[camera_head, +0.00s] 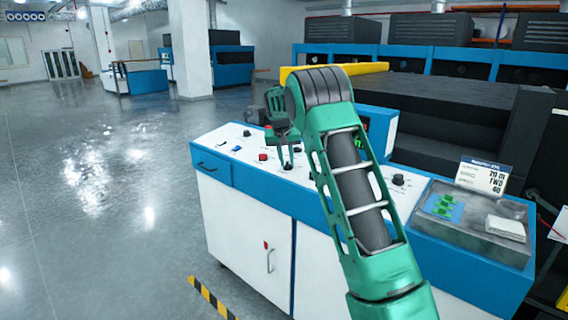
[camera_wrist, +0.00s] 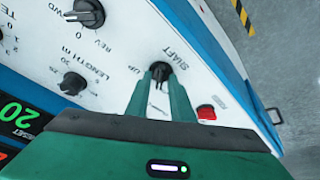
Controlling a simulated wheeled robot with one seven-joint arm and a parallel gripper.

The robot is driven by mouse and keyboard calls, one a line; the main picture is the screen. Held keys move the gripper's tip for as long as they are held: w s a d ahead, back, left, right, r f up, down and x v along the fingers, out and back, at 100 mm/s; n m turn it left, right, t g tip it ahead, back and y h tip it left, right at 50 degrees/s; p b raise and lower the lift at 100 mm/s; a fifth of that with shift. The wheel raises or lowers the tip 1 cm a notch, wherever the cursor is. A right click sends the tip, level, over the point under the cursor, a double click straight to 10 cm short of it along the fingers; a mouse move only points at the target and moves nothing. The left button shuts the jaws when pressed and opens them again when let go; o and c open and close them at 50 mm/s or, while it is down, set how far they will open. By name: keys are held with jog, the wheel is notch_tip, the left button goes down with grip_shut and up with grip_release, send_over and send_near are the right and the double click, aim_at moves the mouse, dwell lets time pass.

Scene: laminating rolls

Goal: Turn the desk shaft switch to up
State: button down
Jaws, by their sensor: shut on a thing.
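The shaft switch (camera_wrist: 159,69) is a black rotary knob on the white top of the desk (camera_head: 215,146). The word SHAFT is printed beside it, and UP is printed to its left in the wrist view. My gripper (camera_wrist: 158,79) is shut on this knob, with one green finger on each side of it. In the head view my gripper (camera_head: 286,152) reaches down to the panel, and the knob is mostly hidden there. I cannot tell exactly which way the knob points.
A red button (camera_wrist: 206,112) sits close beside the knob. Other black knobs, one marked LENGTH (camera_wrist: 73,83) and one near REV (camera_wrist: 88,13), and a green number display (camera_wrist: 18,117) are nearby. A grey tray (camera_head: 470,237) with a price-like sign (camera_head: 483,177) is at the desk's right end.

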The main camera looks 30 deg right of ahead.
jog(key=m, duration=0.4)
jog(key=shift+w+a+g+h, duration=0.15)
jog(key=shift+g+h, duration=0.25)
jog(key=m+g, duration=0.1)
jog(key=m, duration=0.3)
jog(key=shift+f, duration=0.1)
jog(key=m, duration=0.4)
jog(key=shift+w+g+h, duration=0.15)
jog(key=shift+g+h, duration=0.15)
jog(key=shift+g, duration=0.1)
jog(key=shift+w+m+g, duration=0.1)
jog(key=shift+m+g, duration=0.5)
jog(key=shift+m, duration=1.6)
jog(key=c, duration=1.9)
grip_release()
jog(key=shift+o, duration=0.2)
jog(key=shift+r, duration=0.2)
